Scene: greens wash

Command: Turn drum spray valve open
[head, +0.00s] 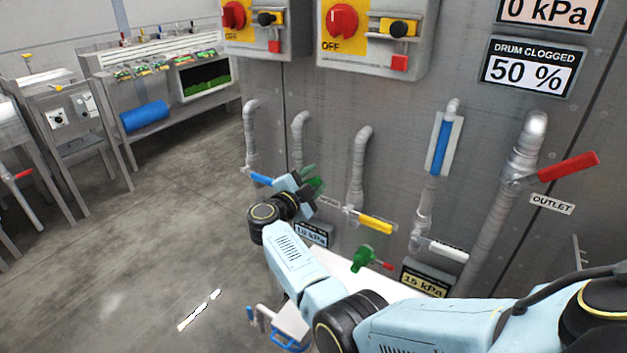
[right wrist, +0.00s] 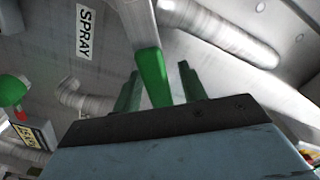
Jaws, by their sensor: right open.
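The spray valve's green handle (right wrist: 153,78) lies between the two fingers of my right gripper (right wrist: 158,85) in the right wrist view. The fingers stand on either side of it, apart from each other, so the gripper is open around the handle. I cannot tell whether either finger touches it. A SPRAY label (right wrist: 83,32) is on the grey panel beside it. In the head view my right gripper (head: 309,186) reaches the pipes on the drum's panel and hides most of the handle. My left gripper is in neither view.
Nearby on the panel are a blue handle (head: 262,179), a yellow handle (head: 376,224), a white handle (head: 449,250) and a red outlet handle (head: 568,166). A green fitting (head: 362,258) sits lower down. Switch boxes (head: 375,35) hang above. Open floor (head: 150,240) lies left.

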